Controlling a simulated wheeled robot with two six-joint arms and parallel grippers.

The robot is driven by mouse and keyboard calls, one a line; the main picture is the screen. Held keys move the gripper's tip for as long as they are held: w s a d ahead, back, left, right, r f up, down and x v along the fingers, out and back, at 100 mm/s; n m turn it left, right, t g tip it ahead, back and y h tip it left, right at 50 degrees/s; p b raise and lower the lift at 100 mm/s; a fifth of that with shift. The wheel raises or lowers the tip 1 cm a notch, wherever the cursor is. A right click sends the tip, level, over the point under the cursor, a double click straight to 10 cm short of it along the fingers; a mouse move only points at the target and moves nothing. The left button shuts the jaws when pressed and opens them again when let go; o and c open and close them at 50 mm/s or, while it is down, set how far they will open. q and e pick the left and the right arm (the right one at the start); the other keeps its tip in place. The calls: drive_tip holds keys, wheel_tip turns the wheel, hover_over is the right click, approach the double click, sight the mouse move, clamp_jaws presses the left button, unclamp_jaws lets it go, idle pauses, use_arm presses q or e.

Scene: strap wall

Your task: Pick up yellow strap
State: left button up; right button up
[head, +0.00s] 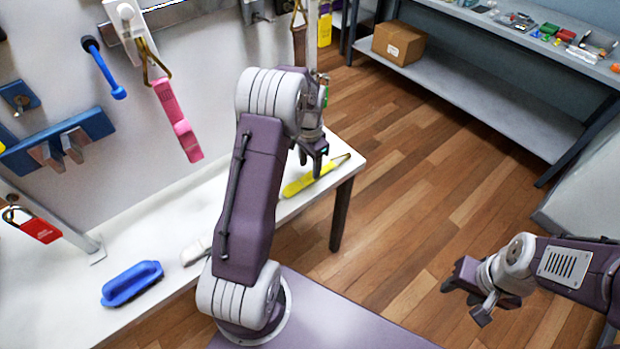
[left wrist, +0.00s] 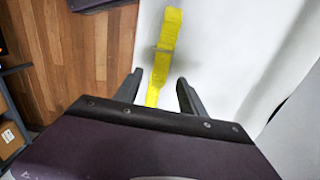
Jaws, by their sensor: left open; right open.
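The yellow strap (head: 300,184) lies on the white table near its right end in the head view, with a metal hook at its far end. My left gripper (head: 315,165) is over the strap, pointing down. In the left wrist view the strap (left wrist: 162,55) runs between the two open fingers of my left gripper (left wrist: 158,92), and its near end is hidden behind the gripper body. I cannot tell how far the fingers are above the table. My right gripper (head: 474,299) is open and empty over the floor at the lower right.
On the white table (head: 145,245) are a blue brush-like object (head: 132,283) and a small white object (head: 195,251). A pink strap (head: 178,120) and a red tag (head: 40,229) hang on the wall side. A grey shelf holds a cardboard box (head: 398,42).

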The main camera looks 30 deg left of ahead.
sight(309, 176)
use_arm(q)
drive_tip(key=shift+s+f, duration=0.2)
drive_tip(key=f, duration=0.4)
drive_tip(key=shift+s, duration=0.2)
drive_tip(key=shift+w+f, duration=0.2)
drive_tip(key=shift+f, duration=0.05)
drive_tip(key=shift+s+r, duration=0.1)
drive_tip(key=shift+s, duration=0.05)
drive_tip(key=c, duration=0.4)
clamp_jaws()
